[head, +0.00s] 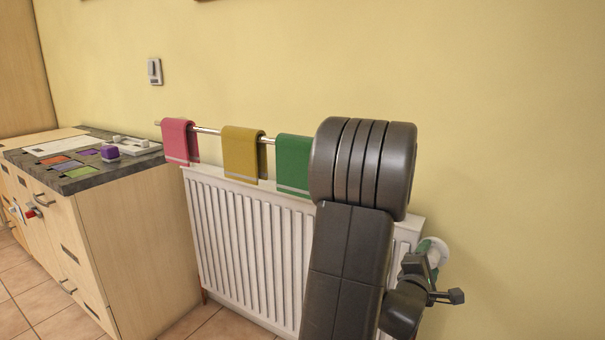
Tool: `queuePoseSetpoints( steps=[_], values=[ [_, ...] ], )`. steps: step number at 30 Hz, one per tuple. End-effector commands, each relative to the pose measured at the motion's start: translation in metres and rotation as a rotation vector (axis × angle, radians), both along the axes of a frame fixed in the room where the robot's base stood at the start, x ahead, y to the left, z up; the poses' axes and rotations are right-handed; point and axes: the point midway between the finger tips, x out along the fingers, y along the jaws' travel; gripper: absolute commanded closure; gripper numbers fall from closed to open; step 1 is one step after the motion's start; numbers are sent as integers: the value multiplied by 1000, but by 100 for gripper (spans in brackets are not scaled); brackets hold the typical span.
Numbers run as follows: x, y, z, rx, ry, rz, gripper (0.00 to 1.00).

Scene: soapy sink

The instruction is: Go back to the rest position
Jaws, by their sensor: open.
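My arm rises in front of the radiator in the head view, folded over at its top. My gripper (437,281) hangs low on the right side of the arm, in front of the wall and the right end of the radiator. Its two fingers are apart and nothing shows between them. Part of the gripper's body is hidden behind my arm.
A white radiator (240,235) stands along the yellow wall. Above it a rail (206,130) carries pink (180,142), mustard (240,152) and green (293,163) towels. A round white and green knob (438,248) is close behind my gripper. A counter (85,172) with a purple item (110,153) stands left.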

Motion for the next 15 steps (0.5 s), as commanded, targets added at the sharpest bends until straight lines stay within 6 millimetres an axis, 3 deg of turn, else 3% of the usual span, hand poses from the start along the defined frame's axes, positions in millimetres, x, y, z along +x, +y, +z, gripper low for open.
queuePoseSetpoints(
  steps=[15],
  values=[
    [0,0,0,-152,93,1,39]
  ],
)
